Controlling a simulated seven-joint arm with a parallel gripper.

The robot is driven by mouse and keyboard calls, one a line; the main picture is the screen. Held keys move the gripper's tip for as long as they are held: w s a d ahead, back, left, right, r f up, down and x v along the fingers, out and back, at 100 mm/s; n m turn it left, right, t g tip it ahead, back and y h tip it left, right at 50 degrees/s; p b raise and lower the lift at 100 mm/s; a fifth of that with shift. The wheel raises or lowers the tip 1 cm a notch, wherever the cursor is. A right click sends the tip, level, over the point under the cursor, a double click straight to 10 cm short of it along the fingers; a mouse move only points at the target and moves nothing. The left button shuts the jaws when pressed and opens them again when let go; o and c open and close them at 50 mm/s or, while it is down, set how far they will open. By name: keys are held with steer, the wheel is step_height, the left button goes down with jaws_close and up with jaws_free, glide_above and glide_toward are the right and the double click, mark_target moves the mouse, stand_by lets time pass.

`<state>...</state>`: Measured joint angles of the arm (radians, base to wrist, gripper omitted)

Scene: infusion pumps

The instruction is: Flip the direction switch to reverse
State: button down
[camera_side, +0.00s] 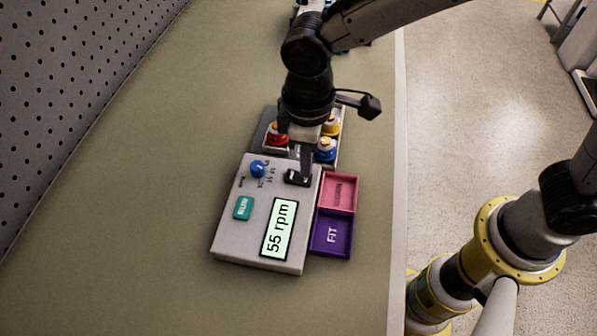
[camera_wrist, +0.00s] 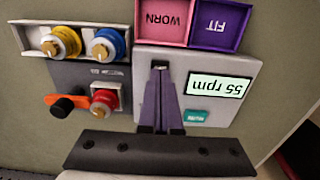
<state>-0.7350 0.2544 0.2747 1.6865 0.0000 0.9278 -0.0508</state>
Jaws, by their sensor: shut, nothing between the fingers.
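The pump's grey control panel (camera_side: 230,222) shows in the side view, with a lit display (camera_side: 278,228) reading 55 rpm. The black direction switch (camera_side: 298,178) sits near the panel's top right corner. My gripper (camera_side: 306,172) is shut and empty, pointing down with its tips at the switch. I cannot tell whether they touch it. In the wrist view my gripper's closed fingers (camera_wrist: 160,72) reach over the panel (camera_wrist: 180,70) and mostly cover the switch. Its lever position is not clear.
A teal RUN button (camera_side: 243,208) and a blue knob (camera_side: 258,169) are on the panel. A pink WORN tray (camera_wrist: 165,20) and purple FIT tray (camera_wrist: 222,22) adjoin it.

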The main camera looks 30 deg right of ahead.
steer(key=shift+r, duration=2.7)
